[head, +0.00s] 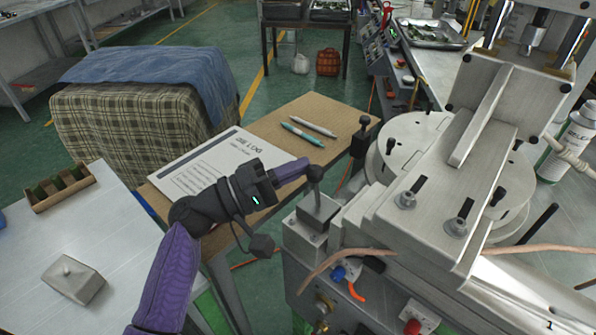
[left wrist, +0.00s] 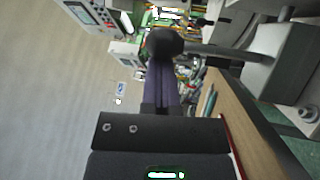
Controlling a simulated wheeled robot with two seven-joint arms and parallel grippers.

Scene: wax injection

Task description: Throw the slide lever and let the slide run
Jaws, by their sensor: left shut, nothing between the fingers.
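The slide lever (head: 317,190) stands on a grey metal block at the near left of the machine. It has a dark round knob (left wrist: 165,42) on a grey rod, which runs to the right in the left wrist view. My left gripper (head: 307,161) has purple fingers, shut and empty. Its fingertips are at the lever's knob from the left; in the left wrist view the fingers (left wrist: 162,88) point straight at it. I cannot tell whether they touch. The grey slide (head: 425,195) sits on the machine to the right of the lever. My right gripper is not in view.
A wooden board (head: 318,108) behind my gripper carries a paper sheet (head: 205,163) and two pens. Another black-knobbed lever (head: 363,122) stands behind the slide lever. A metal table (head: 35,240) at left holds a grey lidded piece (head: 73,278).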

